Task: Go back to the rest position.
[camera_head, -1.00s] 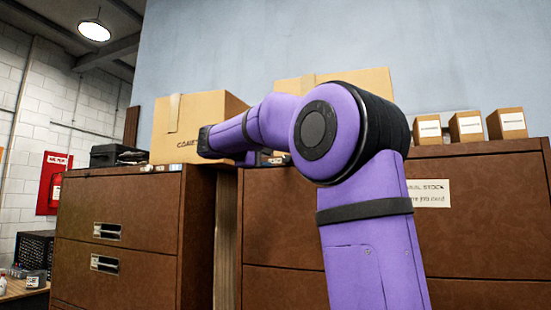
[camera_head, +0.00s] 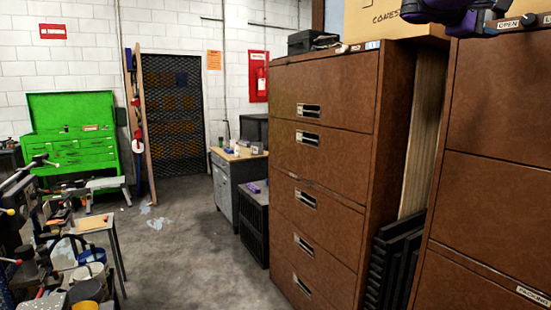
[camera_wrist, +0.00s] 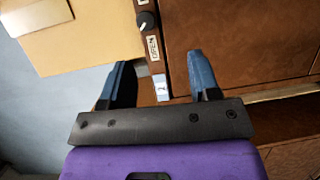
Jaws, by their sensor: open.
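My gripper (camera_wrist: 159,72) is open in the wrist view, with its two dark blue-grey fingers apart and nothing held between them. Beyond the fingers is a brown cabinet front (camera_wrist: 245,40) with a black knob (camera_wrist: 146,20) and an "OPEN" label (camera_wrist: 153,47). A small white tag marked 2 (camera_wrist: 161,88) shows between the fingers. In the head view only a purple and dark part of my arm shows at the top right edge, in front of a cardboard box (camera_head: 372,20) and near the knob. The rest of my arm is out of that view.
Tall brown filing cabinets (camera_head: 325,110) fill the right side. Black slatted items (camera_head: 392,262) stand in the gap between them. A cluttered bench (camera_head: 60,250) is at the left, with a green tool chest (camera_head: 72,140) behind. Open concrete floor (camera_head: 185,250) lies between.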

